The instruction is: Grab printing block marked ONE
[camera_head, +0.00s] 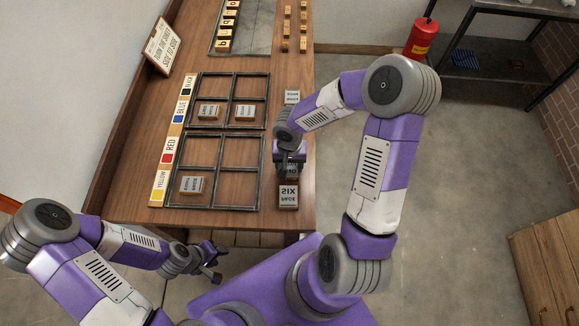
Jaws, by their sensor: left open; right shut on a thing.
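My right gripper (289,160) is over the table's right side, shut on a printing block (291,171). The gripper covers much of that block, and I cannot read its full marking. Just in front of it lies a block marked PAGE SIX (288,196), its lettering upside down to me. Other printing blocks lie in the upper frame (208,111) and (244,113), in the lower frame (191,185), and beside my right arm (292,96). Their lettering is too small to tell which is ONE. My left gripper (212,262) is open and empty, off the table's front edge.
Two dark metal frames (262,165) with compartments lie on the wooden table (135,205). Colour labels run along their left: yellow, red, blue, black. A tray (255,40) with letter blocks and several small wooden blocks (303,30) are at the back. A sign (162,45) stands left.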

